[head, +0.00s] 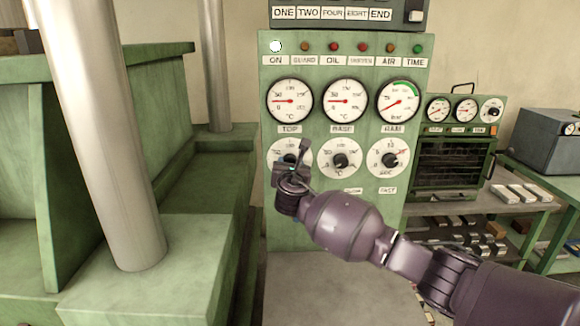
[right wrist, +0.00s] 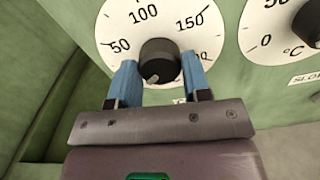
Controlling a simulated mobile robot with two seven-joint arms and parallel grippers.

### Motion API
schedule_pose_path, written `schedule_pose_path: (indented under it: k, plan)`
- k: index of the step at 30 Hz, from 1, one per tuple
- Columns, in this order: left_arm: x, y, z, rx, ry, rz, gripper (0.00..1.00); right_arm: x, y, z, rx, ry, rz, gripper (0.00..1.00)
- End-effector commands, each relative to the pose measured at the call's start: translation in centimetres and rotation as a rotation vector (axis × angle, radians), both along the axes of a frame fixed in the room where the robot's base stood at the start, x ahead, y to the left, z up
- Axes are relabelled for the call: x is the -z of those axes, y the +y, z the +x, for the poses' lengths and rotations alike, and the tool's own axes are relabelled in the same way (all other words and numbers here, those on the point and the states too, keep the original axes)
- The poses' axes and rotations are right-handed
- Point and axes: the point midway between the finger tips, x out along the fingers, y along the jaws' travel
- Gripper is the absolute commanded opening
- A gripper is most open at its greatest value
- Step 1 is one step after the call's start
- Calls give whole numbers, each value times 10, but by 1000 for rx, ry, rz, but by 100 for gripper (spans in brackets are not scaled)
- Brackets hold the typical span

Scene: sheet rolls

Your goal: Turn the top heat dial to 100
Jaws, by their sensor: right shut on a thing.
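The top heat dial (head: 279,150) is a white disc with a black knob, below the gauge (head: 290,101) labelled TOP on the green panel. My right gripper (head: 290,162) is at this dial and covers part of it in the head view. In the right wrist view, the blue-padded fingers (right wrist: 160,84) are shut on the black knob (right wrist: 158,57), one on each side. The dial face (right wrist: 120,30) shows 50, 100 and 150. A pale mark on the knob points down and slightly left, away from 100. My left gripper is not in view.
The middle dial (head: 339,159) and right dial (head: 389,160) sit close to the right. The lit ON lamp (head: 276,46) is above. A metal column (head: 100,130) and green machine stand left. A small oven (head: 456,165) stands right.

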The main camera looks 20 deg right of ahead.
Motion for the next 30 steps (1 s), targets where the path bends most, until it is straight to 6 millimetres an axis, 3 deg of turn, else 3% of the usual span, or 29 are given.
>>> schedule_pose_path:
  k: [14, 30]
  plan:
    - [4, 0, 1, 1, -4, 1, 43, 2, 1, 0, 0, -31, 116, 20]
    - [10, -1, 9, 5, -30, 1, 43, 3, 1, 0, 1, -165, 582, 20]
